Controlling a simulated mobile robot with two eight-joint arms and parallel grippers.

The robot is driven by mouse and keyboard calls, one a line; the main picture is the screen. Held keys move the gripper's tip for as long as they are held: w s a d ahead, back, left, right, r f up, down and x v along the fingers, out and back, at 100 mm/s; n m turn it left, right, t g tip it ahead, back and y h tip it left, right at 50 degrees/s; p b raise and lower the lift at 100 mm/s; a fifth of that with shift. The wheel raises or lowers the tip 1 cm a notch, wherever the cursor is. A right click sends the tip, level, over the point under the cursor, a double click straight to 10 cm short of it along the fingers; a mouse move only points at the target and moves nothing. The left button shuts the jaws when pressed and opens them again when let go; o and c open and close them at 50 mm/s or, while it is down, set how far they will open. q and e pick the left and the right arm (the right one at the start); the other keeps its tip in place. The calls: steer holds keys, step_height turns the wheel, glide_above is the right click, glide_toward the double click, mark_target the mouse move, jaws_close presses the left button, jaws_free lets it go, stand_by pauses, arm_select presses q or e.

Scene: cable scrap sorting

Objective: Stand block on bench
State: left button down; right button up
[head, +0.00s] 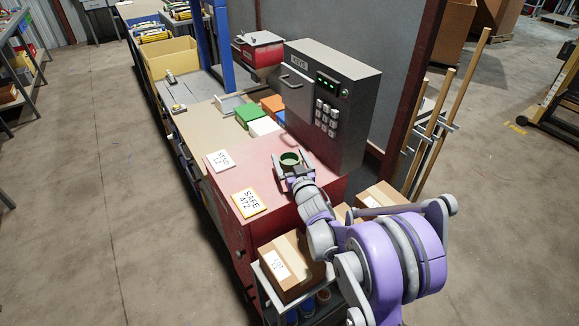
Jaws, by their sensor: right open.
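My right gripper (291,170) is over the red end of the bench (270,148), beside the keypad cabinet. It is open, with its fingers near a round dark green ring-shaped thing (290,159). I cannot tell whether they touch it. Flat-topped block-like pieces lie farther back on the bench: a green one (249,115), a white one (264,127) and an orange one (272,104). A blue one is partly hidden by the cabinet. I cannot tell which piece is the task's block. My left gripper is not in view.
The grey keypad cabinet (345,95) stands right of the gripper. Two signs (250,203) lie at the bench's left edge. A cardboard box (291,262) is in front, below my right arm. A yellow bin (170,58) stands farther back. The brown bench top (208,128) has free room.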

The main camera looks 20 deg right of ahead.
steer(key=shift+s, duration=0.1)
steer(key=shift+c, duration=0.4)
jaws_close()
steer(key=shift+r, duration=0.1)
